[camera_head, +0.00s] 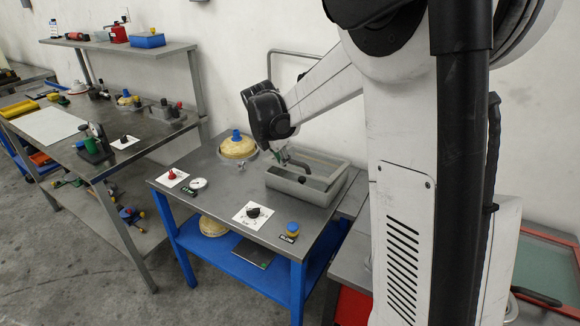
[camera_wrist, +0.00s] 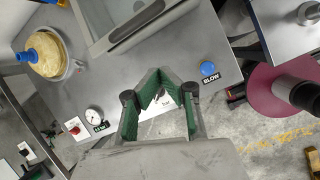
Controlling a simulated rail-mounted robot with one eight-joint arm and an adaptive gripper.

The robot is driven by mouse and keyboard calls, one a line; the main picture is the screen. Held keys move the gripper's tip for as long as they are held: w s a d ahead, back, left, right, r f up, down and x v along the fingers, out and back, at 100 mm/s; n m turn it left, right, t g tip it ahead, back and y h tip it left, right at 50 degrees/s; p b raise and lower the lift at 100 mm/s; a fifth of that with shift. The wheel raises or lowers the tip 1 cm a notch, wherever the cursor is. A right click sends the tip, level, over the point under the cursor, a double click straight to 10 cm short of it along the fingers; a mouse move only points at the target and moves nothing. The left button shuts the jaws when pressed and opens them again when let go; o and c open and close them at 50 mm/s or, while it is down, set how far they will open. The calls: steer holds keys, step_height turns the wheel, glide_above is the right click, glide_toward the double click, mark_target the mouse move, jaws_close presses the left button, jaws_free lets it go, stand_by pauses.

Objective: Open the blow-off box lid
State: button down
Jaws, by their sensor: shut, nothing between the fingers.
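The grey blow-off box (camera_head: 337,188) stands at the back right of the blue-framed table in the head view. Its top shows a pale panel inside a grey rim, which looks flat, and a small dark piece lies near the front. In the wrist view the box (camera_wrist: 88,38) is cut off by the top edge, with a dark strip along its near side. My gripper (camera_head: 306,170) shows over the box in the head view. In the wrist view its green-padded fingers (camera_wrist: 160,73) meet at the tips, empty, just below the box edge. I cannot tell whether they touch the box.
The table carries a yellow round part with a blue top (camera_head: 238,146), a gauge (camera_head: 198,184), a red knob (camera_head: 172,175), a black knob (camera_head: 253,211) and a blue BLOW button (camera_wrist: 208,68). A cluttered workbench (camera_head: 60,125) stands left. The table front has some bare room.

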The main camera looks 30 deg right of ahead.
steer(key=w+d+f+n+p, duration=0.1)
steer(key=w+d+f+n, duration=0.3)
steer(key=d+f, duration=0.2)
steer(key=shift+w+f, duration=0.15)
steer(key=shift+f, duration=0.7)
steer(key=shift+r, duration=0.1)
stand_by(0.4)
